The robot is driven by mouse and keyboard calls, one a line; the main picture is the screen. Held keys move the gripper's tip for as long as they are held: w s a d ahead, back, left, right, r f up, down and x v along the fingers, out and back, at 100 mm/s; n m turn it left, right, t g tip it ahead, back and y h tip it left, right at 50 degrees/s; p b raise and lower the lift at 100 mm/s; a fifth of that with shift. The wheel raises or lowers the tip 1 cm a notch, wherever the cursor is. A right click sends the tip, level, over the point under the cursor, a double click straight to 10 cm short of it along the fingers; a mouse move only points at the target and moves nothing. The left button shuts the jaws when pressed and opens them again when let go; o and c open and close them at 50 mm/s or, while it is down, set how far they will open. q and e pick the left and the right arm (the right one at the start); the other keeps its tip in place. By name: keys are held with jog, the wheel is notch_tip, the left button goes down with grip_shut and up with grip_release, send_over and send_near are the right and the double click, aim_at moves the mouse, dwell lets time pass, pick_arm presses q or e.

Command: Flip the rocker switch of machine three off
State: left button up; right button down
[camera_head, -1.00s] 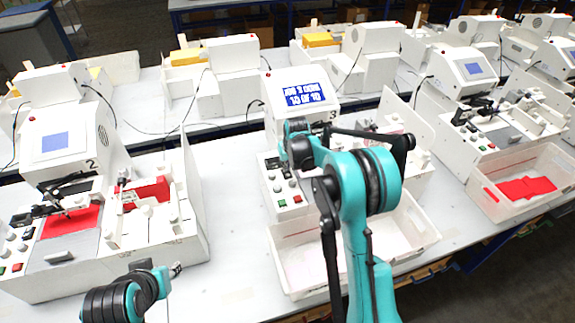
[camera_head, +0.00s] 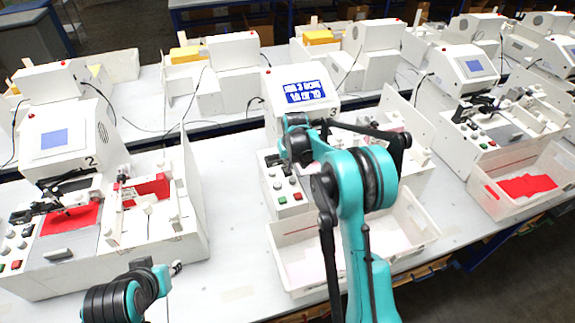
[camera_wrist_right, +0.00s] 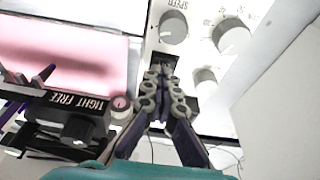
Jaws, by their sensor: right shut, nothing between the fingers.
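Machine three (camera_head: 300,78), white with a lit blue screen and the number 3, stands mid-picture in the head view. Its front panel with knobs is partly behind my right arm. In the right wrist view, a small black part (camera_wrist_right: 166,61), seemingly the rocker switch, sits on the white panel beside grey knobs (camera_wrist_right: 173,27). My right gripper (camera_wrist_right: 163,76) is shut and empty, its fingertips over the near edge of that part; I cannot tell whether they touch or which way it is tipped. My left arm (camera_head: 125,295) is low at left; its finger state is unclear.
Machine two (camera_head: 60,140) with a red sheet stands at left. Another machine (camera_head: 462,70) and a bin with red pieces (camera_head: 500,208) are at right. Bare table (camera_head: 225,230) lies between machines two and three.

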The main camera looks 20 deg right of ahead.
aim_at(289, 174)
jog(key=shift+r, duration=0.25)
jog(key=p+v, duration=0.2)
jog(key=v, duration=0.3)
jog(key=shift+w, duration=0.1)
jog(key=s+p+v, duration=0.1)
jog(key=v, duration=0.7)
jog(key=shift+d+r, duration=0.1)
jog(key=w+n, duration=0.1)
jog(key=n, duration=0.5)
jog(key=w+n+p, duration=0.1)
jog(key=n, duration=0.5)
jog(key=w+r+n+g, duration=0.1)
jog(key=n, duration=0.5)
jog(key=shift+w+d, duration=0.1)
jog(key=shift+w, duration=0.1)
